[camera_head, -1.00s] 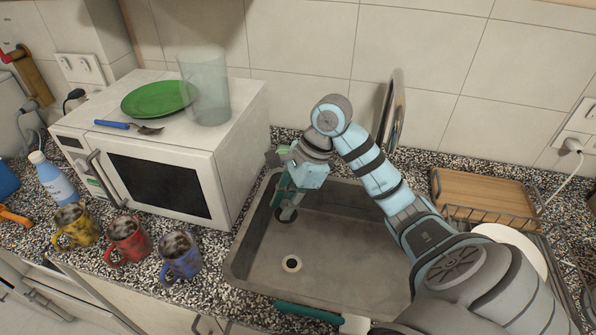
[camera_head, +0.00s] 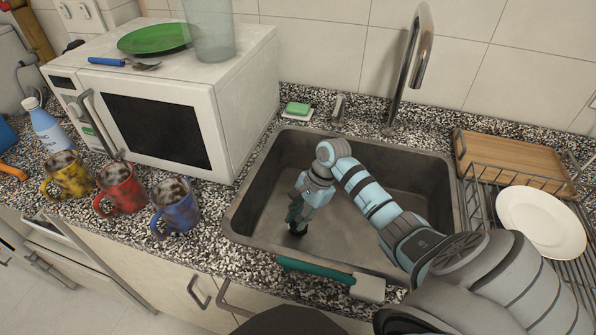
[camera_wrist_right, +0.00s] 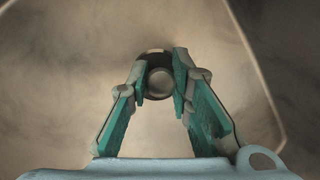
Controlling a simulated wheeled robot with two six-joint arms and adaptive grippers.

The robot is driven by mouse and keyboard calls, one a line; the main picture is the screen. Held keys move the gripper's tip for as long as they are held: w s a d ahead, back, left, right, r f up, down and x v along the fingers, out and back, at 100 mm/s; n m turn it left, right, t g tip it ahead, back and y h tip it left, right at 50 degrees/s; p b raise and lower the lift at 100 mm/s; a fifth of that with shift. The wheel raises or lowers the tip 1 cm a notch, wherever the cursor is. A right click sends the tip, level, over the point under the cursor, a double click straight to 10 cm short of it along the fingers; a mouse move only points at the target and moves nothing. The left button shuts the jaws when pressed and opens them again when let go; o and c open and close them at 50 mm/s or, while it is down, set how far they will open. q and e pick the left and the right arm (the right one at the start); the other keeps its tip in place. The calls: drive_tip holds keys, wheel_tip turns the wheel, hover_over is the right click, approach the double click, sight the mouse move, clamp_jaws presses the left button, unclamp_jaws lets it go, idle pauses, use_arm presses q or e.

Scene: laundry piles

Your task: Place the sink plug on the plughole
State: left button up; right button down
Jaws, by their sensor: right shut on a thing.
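My right gripper (camera_head: 297,224) reaches down into the left part of the sink, close to its floor. In the right wrist view its two teal fingers (camera_wrist_right: 164,90) are shut on the sink plug (camera_wrist_right: 160,82), a small round dark piece with a paler grey middle. In the head view the plug (camera_head: 298,230) is a dark shape at the fingertips. The plughole cannot be made out separately; the gripper and plug hide that part of the floor. I cannot tell whether the plug touches the floor. My left gripper is not in view.
The grey sink (camera_head: 425,205) has raised walls around the gripper. A tall tap (camera_head: 417,60) and a green sponge (camera_head: 298,108) stand behind it. A teal-handled tool (camera_head: 312,268) lies at the front edge. Mugs (camera_head: 176,208) are left; a dish rack (camera_head: 480,190) is right.

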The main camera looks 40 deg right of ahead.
drive_tip(key=shift+f, duration=0.45)
drive_tip(key=c, duration=1.4)
unclamp_jaws()
drive_tip(key=shift+c, duration=0.2)
drive_tip(key=v, duration=1.2)
drive_tip(key=shift+r+p, duration=0.2)
drive_tip(key=shift+p, duration=0.1)
